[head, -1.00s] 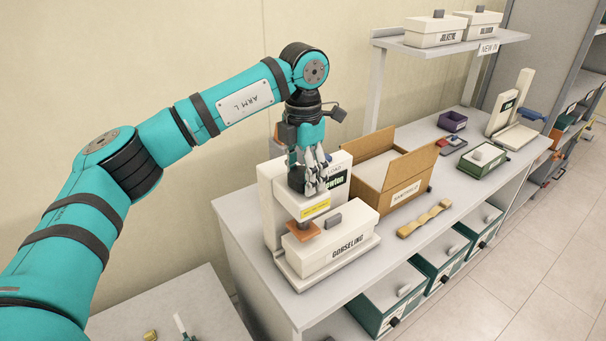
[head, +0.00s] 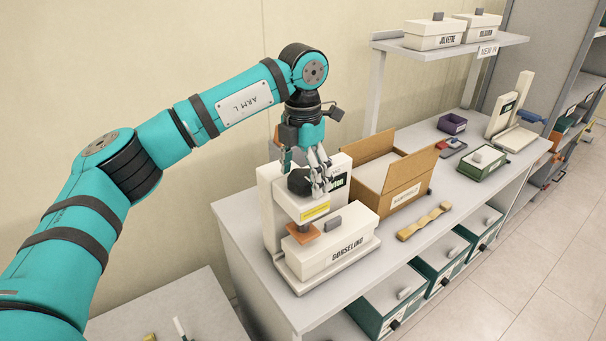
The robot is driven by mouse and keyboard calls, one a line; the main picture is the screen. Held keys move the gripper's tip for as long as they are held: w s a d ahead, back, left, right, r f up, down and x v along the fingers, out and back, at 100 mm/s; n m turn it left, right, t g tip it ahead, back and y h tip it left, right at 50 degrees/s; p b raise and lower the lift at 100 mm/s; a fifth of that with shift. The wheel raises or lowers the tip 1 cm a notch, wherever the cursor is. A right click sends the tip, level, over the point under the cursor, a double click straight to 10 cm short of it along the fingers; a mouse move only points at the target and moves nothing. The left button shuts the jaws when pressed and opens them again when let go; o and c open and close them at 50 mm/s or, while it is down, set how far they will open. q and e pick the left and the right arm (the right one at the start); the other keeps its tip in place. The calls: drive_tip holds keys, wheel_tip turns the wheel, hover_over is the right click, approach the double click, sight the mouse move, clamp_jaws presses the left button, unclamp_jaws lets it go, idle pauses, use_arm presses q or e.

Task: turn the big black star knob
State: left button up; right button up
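The big black star knob (head: 299,183) sits on top of the white testing press (head: 268,200) at the left end of the bench. My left gripper (head: 308,184) points down at it from above, its fingers around the knob. Grey finger links stand on the knob's right side and a dark part on its left. The fingers hide part of the knob, and I cannot tell whether they press on it. My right gripper is not in view.
A white box marked GORSELINO (head: 336,248) sits on the press base, below an orange pad (head: 302,233). An open cardboard box (head: 375,190) stands close to the right.

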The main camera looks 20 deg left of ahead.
sight(303, 175)
use_arm(q)
wheel_tip(303, 175, up, 12)
idle(0.6)
drive_tip(key=shift+f, duration=0.1)
